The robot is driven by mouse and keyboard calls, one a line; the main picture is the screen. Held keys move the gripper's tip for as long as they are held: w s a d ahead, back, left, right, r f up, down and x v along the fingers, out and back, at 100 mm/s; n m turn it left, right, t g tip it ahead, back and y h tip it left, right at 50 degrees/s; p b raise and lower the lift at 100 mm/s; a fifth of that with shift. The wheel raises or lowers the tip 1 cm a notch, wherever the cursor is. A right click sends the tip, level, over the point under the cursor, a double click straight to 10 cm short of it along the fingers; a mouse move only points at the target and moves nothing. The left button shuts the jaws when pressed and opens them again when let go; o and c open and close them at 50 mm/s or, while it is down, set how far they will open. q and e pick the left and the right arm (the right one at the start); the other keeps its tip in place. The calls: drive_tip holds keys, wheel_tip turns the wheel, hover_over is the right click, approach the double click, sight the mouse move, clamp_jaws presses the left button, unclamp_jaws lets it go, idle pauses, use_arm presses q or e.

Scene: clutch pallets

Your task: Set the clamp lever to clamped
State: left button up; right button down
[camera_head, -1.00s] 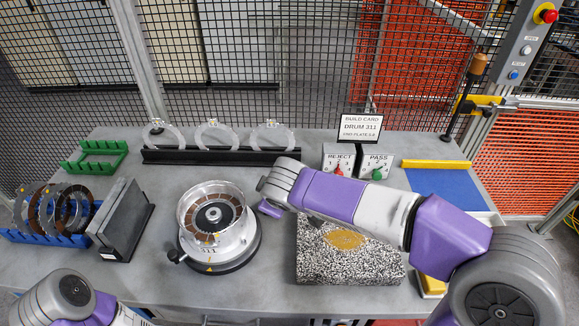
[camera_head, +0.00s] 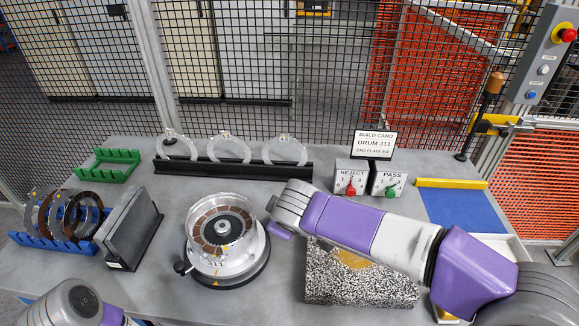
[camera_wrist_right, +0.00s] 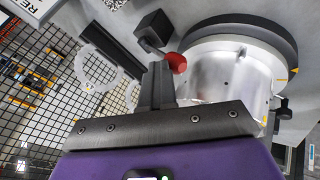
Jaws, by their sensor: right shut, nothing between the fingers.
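In the right wrist view a lever with a red ball knob (camera_wrist_right: 177,63) and a black block (camera_wrist_right: 154,27) stands beside the round fixture. I take it for the clamp lever; its setting is unclear. My right gripper (camera_wrist_right: 160,72) is shut and empty, its fingertips close beside the red knob; contact cannot be told. In the head view the silver drum (camera_head: 222,262) sits on its dark round base, with a black knob (camera_head: 181,267) at front left. My right wrist is just right of the drum and hides the red knob there. My left gripper is out of view.
A speckled block (camera_head: 350,290) lies under my right forearm. REJECT (camera_head: 351,180) and PASS (camera_head: 390,182) boxes stand behind it. A black rack (camera_head: 235,169) with clear rings is behind the drum. A grey plate stand (camera_head: 130,235) and blue rack (camera_head: 50,243) are left.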

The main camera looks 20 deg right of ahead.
drive_tip(key=p+v, duration=0.2)
drive_tip(key=v, duration=0.5)
drive_tip(key=shift+s+r, duration=0.2)
idle(0.4)
